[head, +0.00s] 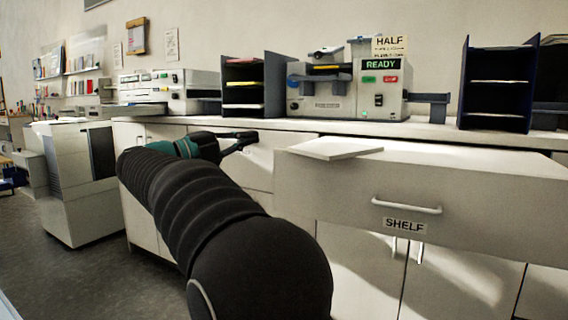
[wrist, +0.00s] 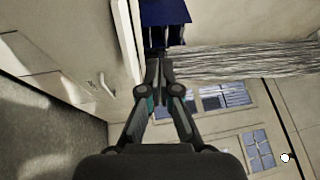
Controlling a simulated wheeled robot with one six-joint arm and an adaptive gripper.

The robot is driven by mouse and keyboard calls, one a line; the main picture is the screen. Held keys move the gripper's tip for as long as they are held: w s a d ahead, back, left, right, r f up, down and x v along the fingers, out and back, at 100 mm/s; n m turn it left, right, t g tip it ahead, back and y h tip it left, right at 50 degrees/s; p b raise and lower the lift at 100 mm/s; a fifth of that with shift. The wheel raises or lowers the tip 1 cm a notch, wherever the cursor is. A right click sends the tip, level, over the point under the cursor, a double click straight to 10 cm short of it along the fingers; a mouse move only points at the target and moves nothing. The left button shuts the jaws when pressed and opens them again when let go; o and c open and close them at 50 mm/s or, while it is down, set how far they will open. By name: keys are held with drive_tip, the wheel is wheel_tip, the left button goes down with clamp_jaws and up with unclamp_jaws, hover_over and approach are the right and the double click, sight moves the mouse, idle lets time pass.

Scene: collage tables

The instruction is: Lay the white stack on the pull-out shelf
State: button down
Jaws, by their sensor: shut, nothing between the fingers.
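The white stack (head: 335,148) is a thin flat slab, lying at the left end of the pull-out shelf (head: 480,163) in the head view. The shelf is a pale unit with a bar handle (head: 407,205) and a SHELF label. My gripper (head: 252,138) is left of the stack and apart from it, in front of the counter. In the wrist view its fingertips (wrist: 161,64) are together with nothing between them. That view shows the shelf front (wrist: 112,55) on its left side; I cannot make out the stack there.
The counter behind holds a machine with a green READY sign (head: 380,65), a dark sorter (head: 496,85) and another sorter (head: 245,88). A white cabinet unit (head: 85,205) stands on the left floor. The shelf top right of the stack is clear.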

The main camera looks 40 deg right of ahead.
sight(308, 151)
wheel_tip(308, 151, down, 5)
drive_tip(key=s+a+m+g+y, duration=0.2)
drive_tip(key=s+m+g+y, duration=0.1)
drive_tip(key=m+g, duration=0.15)
drive_tip(key=w+x, duration=0.2)
drive_tip(key=x, duration=1.1)
drive_tip(key=shift+w+d+n+g, duration=0.15)
drive_tip(key=shift+d+n+g, duration=0.3)
drive_tip(key=shift+r, duration=0.1)
drive_tip(key=d, duration=0.1)
drive_tip(key=w+d, duration=0.1)
drive_tip(key=d+p, duration=0.1)
drive_tip(key=shift+w+d, duration=0.25)
drive_tip(key=shift+d, duration=0.05)
drive_tip(key=shift+a, duration=0.1)
